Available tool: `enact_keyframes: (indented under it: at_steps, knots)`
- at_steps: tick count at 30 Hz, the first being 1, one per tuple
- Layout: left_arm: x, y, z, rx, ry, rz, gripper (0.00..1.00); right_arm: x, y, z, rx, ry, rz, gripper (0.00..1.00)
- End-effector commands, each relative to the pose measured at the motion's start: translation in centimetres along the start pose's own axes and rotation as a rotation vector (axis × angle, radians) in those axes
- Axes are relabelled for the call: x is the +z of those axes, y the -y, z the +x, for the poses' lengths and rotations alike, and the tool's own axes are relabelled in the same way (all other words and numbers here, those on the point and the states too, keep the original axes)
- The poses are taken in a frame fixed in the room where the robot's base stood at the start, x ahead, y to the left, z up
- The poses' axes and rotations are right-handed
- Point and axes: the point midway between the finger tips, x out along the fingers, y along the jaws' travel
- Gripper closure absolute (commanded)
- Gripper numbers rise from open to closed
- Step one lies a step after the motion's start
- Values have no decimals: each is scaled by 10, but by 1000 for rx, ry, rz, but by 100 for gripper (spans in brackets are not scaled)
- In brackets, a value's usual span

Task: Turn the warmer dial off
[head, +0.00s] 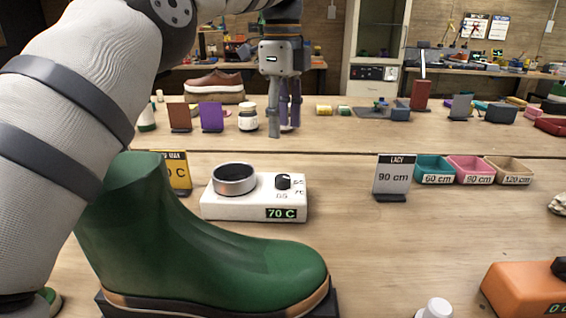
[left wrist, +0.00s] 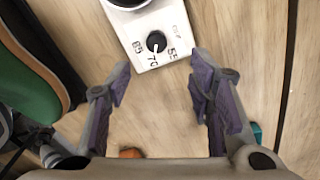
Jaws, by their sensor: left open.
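The warmer (head: 235,210) is a white box on the bench with a round metal cup (head: 235,179) on its left. Its green display (head: 281,213) reads 70 C. The black dial (head: 283,181) is on the top right of the box. In the left wrist view the dial (left wrist: 156,41) has a pale pointer that appears to face the 70 mark. My left gripper (head: 281,128) is open and empty, pointing down, apart from the dial. In the left wrist view the dial lies ahead of and between the purple-padded fingers (left wrist: 160,68). My right gripper is out of view.
A green boot (head: 220,255) stands in front of the warmer, beneath my left arm. A yellow-and-black sign (head: 180,172) is left of the warmer. An orange device (head: 520,292) is front right.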

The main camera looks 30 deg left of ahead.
Motion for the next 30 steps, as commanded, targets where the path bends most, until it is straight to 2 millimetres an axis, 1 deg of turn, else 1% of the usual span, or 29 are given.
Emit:
enact_keyframes:
  at_steps: [2, 5, 9, 13, 15, 18, 25, 26, 27, 29, 30]
  knots:
    - [1, -2, 10, 4, -1, 1, 52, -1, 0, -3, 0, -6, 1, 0]
    - [0, -3, 34, 4, -1, 0, 52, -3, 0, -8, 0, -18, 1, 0]
    - [1, -2, 70, 2, -1, -1, 52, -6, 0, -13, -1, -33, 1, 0]
    - [0, -2, 97, 0, 0, -1, 52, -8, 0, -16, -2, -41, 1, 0]
    - [0, -1, 106, 0, 0, -1, 52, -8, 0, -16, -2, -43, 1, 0]
    - [0, -1, 113, 0, 0, -1, 52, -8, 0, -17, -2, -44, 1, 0]
    - [0, -1, 115, 0, 0, -1, 52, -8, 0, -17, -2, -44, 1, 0]
    - [0, -1, 115, 0, 0, -1, 54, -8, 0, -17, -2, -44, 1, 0]
    - [0, -1, 115, 0, 0, -1, 63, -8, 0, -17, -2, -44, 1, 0]
    - [0, -1, 115, 0, 0, -1, 77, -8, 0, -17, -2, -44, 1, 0]
    - [0, -1, 115, 0, 0, -1, 86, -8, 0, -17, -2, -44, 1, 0]
